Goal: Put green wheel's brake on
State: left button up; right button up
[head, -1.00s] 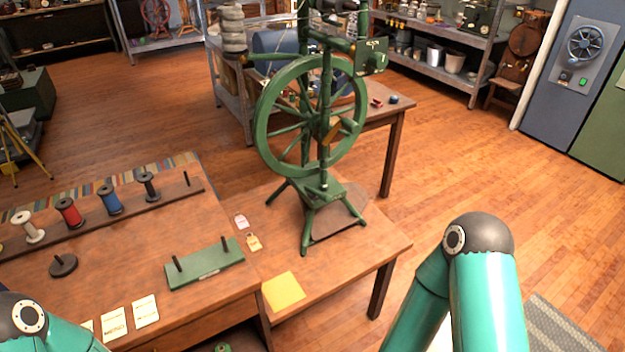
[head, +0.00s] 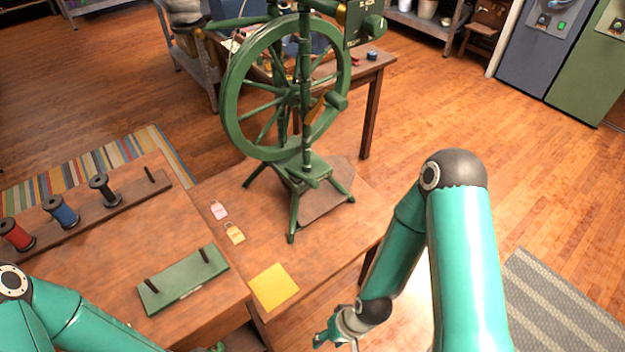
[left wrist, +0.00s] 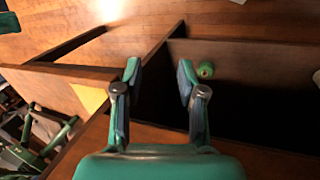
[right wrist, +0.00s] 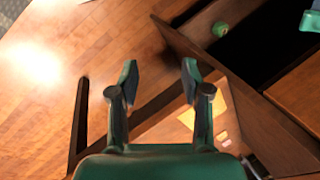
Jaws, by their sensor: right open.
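The green spinning wheel (head: 230,98) stands upright on its legs on the wooden table (head: 335,222). A small orange-brown piece (head: 318,108) shows by the wheel's right side; I cannot tell which part is the brake. My right gripper (head: 328,338) is low in front of the table, apart from the wheel. In the right wrist view it is open and empty (right wrist: 160,75). My left gripper is open and empty in the left wrist view (left wrist: 160,75); the head view shows only its arm.
A green peg board (head: 183,280), a yellow sheet (head: 274,287) and two small tags (head: 235,233) lie in front of the wheel. A spool rack (head: 128,200) stands at the left.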

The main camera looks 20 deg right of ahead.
jog(key=w+d+r, duration=0.2)
jog(key=w, duration=0.6)
jog(key=n+t, duration=0.3)
jog(key=n, duration=0.2)
send_near(315, 180)
jog(key=shift+h, duration=0.4)
jog(key=x, duration=0.3)
jog(key=p+x, duration=0.1)
jog(key=x, duration=0.3)
jog(key=p+x, duration=0.1)
jog(key=x, duration=0.2)
jog(key=shift+w+a+f, duration=0.15)
jog(key=shift+a+f, duration=0.1)
jog(key=shift+a, duration=0.2)
jog(key=shift+c, duration=0.2)
grip_shut()
